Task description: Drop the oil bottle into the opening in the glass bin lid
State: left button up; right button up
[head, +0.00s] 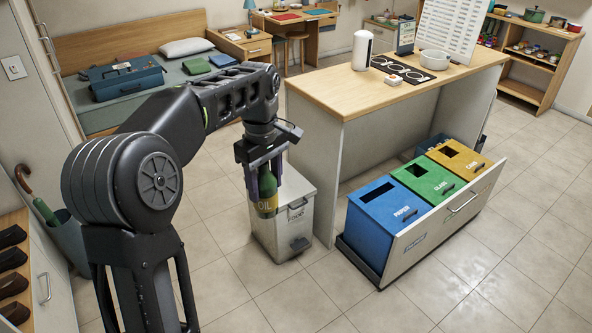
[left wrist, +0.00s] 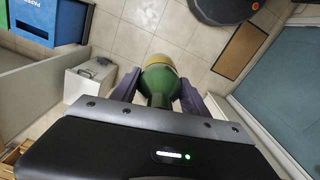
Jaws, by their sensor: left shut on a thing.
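My left gripper (head: 263,180) is shut on the green oil bottle (head: 267,208), which hangs upright with its label showing. In the head view the bottle is in front of the white food bin. The left wrist view shows the bottle (left wrist: 160,80) between the purple fingers. The green glass bin (head: 426,180) stands in the pulled-out drawer to the right, between the blue paper bin (head: 385,213) and the yellow cans bin. Its lid has a dark opening (head: 416,171). The bottle is well to the left of it. My right gripper is not in view.
The white food bin (head: 290,232) stands on the floor left of the drawer. The yellow cans bin (head: 462,160) is at the drawer's far end. The wooden counter (head: 345,92) rises behind the bins. Tiled floor in front is clear.

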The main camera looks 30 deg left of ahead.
pick_arm(q)
jog(key=w+d+f+m, duration=0.1)
jog(key=d+f+m, duration=0.2)
jog(key=d+m, duration=0.4)
jog(key=w+d+f+m, duration=0.1)
jog(key=d+f+m, duration=0.2)
jog(key=d+m, duration=0.5)
jog(key=shift+w+d+f, duration=0.15)
jog(key=shift+w+d, duration=0.1)
jog(key=shift+d, duration=0.4)
